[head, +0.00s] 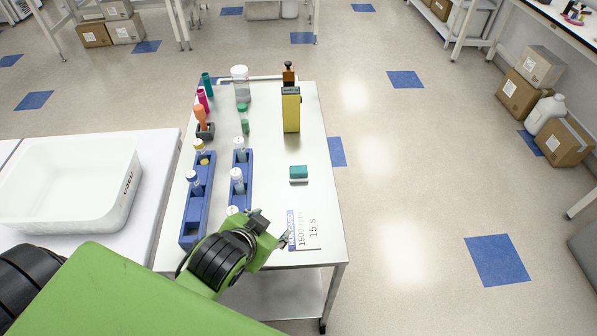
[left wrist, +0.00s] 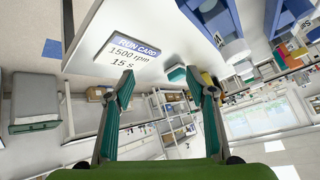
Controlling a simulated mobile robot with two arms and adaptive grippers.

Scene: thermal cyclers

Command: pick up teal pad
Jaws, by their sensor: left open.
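The teal pad (head: 299,173) is a small block, teal on top with a pale lower layer, lying on the right half of the metal cart top (head: 318,200). In the left wrist view the teal pad (left wrist: 176,74) shows partly, just left of the right-hand finger. My left gripper (head: 279,234) is over the cart's near part, beside the run card and nearer than the pad. In the left wrist view my left gripper (left wrist: 160,76) has its fingers apart with nothing held between them. My right gripper is not in view.
The run card (head: 304,230) lies near the front edge. Two blue racks (head: 194,212) with capped tubes stand left of the pad. A yellow box (head: 291,110), a brown bottle (head: 289,73) and a white jar (head: 240,83) stand farther back. Bare cart top surrounds the pad.

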